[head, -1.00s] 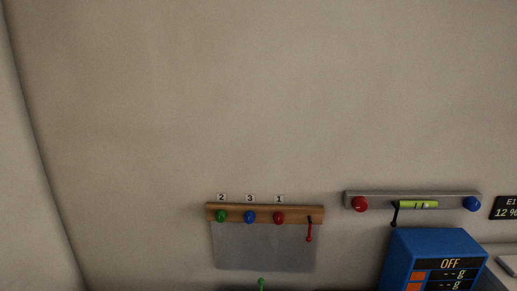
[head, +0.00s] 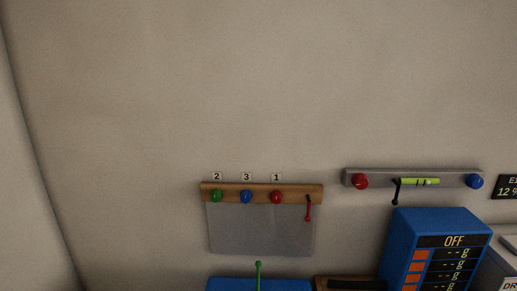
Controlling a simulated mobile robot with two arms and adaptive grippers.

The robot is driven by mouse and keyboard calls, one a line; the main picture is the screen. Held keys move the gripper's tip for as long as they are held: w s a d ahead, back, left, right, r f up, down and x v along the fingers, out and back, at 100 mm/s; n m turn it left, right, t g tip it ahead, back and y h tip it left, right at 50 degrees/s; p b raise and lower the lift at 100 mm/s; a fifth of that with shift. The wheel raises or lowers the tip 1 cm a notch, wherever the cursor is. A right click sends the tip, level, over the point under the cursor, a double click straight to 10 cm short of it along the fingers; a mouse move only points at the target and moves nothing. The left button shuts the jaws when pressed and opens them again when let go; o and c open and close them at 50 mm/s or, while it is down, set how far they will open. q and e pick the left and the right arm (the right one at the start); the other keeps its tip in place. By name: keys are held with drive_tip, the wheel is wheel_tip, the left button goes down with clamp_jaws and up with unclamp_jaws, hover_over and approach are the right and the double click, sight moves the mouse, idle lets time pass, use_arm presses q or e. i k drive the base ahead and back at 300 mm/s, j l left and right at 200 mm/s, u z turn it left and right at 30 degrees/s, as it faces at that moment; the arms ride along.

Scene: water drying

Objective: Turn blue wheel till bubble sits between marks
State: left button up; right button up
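The blue wheel (head: 475,181) sits at the right end of a grey bar (head: 452,181) fixed to the wall, seen at the right of the head view. A yellow-green level vial (head: 419,181) with dark marks sits in the middle of the bar. A pale spot that looks like the bubble lies in the right part of the vial, near the right mark; it is too small to tell if it is between the marks. A red wheel (head: 360,181) is at the bar's left end. Neither of my grippers is in view.
A wooden rail (head: 232,198) with green, blue and red knobs, numbered 2, 3, 1, hangs left of the bar above a grey panel (head: 260,230). A blue box (head: 430,221) reading OFF stands below the bar. A black display (head: 508,187) is at the right edge.

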sight(474, 181)
drive_tip(key=z, duration=1.4)
